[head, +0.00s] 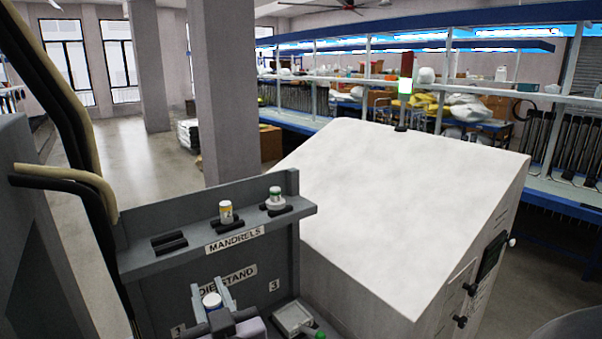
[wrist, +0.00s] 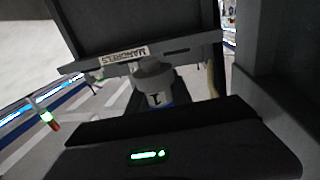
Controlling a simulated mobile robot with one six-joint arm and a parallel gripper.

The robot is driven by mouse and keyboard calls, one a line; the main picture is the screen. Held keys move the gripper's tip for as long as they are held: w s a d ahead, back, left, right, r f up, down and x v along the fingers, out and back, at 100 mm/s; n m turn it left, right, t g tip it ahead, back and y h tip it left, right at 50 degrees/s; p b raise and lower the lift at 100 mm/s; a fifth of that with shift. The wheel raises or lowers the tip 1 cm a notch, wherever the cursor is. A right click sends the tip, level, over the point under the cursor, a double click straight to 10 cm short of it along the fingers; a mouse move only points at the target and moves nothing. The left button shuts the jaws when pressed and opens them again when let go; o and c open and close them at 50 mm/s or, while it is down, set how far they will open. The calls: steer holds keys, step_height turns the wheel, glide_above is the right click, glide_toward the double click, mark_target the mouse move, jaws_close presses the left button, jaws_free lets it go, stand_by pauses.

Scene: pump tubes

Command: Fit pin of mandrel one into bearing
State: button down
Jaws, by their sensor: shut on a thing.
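Mandrel one (wrist: 156,98) is a pale cylinder marked "1" with a blue band, held upside down or tilted in the wrist view; I cannot tell which. My gripper (head: 211,296) is shut on it, in front of the grey die stand panel (head: 150,290). In the head view, the white end of mandrel one (head: 212,301) shows between the fingers. No bearing can be made out clearly. The pin's end is not clear, and I cannot tell whether it touches anything.
The mandrel shelf (head: 290,212) holds a yellow-banded mandrel (head: 226,211), a green-banded one (head: 275,198) and an empty black cradle (head: 169,243). A grey block (head: 292,317) sits at lower right. A large white sloped cabinet (head: 400,200) stands to the right.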

step_height(320, 180, down, 6)
steer(key=b, duration=0.4)
steer(key=shift+f, duration=0.15)
